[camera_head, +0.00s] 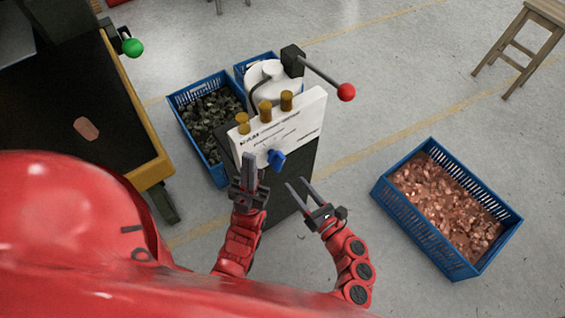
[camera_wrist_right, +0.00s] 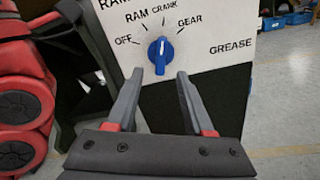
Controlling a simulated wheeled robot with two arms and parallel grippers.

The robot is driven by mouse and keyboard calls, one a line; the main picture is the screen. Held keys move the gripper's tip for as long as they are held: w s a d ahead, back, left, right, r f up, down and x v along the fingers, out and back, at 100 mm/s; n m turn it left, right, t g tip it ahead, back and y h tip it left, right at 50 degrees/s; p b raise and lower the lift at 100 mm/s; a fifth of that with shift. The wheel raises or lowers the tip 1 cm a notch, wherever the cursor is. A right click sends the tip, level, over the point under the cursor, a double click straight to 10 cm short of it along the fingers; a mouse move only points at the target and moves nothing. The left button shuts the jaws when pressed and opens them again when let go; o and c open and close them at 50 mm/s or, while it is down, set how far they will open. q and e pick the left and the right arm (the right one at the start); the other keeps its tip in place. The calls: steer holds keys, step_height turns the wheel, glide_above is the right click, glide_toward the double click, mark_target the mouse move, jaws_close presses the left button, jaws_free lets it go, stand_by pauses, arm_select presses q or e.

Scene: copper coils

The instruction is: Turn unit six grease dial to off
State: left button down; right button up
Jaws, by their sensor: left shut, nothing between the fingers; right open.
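A blue dial (camera_head: 276,159) sits on the lower part of a white panel (camera_head: 300,122) on a dark stand. In the right wrist view the dial (camera_wrist_right: 161,56) stands roughly upright, its white mark at the top, toward CRANK. OFF is printed to its left, RAM upper left, GEAR upper right and GREASE at right. The unit number is not readable. My right gripper (camera_head: 299,191) is open and empty, below and in front of the dial, its fingers (camera_wrist_right: 158,88) apart on either side below the knob. My left gripper (camera_head: 249,168) is shut and empty, left of the dial.
Brass cups (camera_head: 265,111) top the panel, and a red-knobbed lever (camera_head: 346,92) sticks out right. A blue crate of dark scrap (camera_head: 177,107) stands behind left, a crate of copper pieces (camera_head: 377,190) at right. A yellow-edged table (camera_head: 150,175) is at left. Floor between stand and copper crate is clear.

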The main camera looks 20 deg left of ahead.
mark_target(282, 166)
steer(key=x, duration=0.8)
steer(key=shift+w+a, duration=0.1)
steer(key=shift+c, duration=0.3)
jaws_close()
